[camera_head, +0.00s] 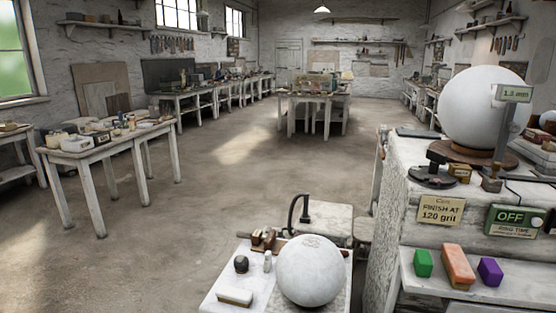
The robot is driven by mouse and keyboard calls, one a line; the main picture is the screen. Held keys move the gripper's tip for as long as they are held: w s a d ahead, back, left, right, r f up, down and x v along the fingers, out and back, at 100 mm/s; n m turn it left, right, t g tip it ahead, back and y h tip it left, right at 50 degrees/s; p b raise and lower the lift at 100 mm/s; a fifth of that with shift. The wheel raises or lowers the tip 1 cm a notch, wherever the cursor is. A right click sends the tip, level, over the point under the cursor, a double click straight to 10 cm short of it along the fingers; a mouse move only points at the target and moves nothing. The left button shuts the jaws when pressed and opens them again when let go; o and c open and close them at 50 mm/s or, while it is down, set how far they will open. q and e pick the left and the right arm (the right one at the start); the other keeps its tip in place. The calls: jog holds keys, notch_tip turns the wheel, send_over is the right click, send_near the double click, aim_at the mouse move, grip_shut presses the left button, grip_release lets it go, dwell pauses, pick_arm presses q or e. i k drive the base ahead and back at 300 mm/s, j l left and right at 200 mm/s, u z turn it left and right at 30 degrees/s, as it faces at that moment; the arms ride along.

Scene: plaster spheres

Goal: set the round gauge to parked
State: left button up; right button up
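The sphere rests on a brown round base (462,153) on the plaster-covered bench at the right. A dark round disc with a black upright piece (433,174) sits on the same bench, left of the post. Neither of my grippers is in view.
A sign "FINISH AT 120 grit" (441,210) and a green "OFF" panel (515,219) are on the bench front. Green (423,263), orange (458,266) and purple (490,271) blocks lie on the shelf below. A second white sphere (309,270) sits on a low table.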

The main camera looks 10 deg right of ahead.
aim_at(512, 94)
jog(key=z, duration=1.7)
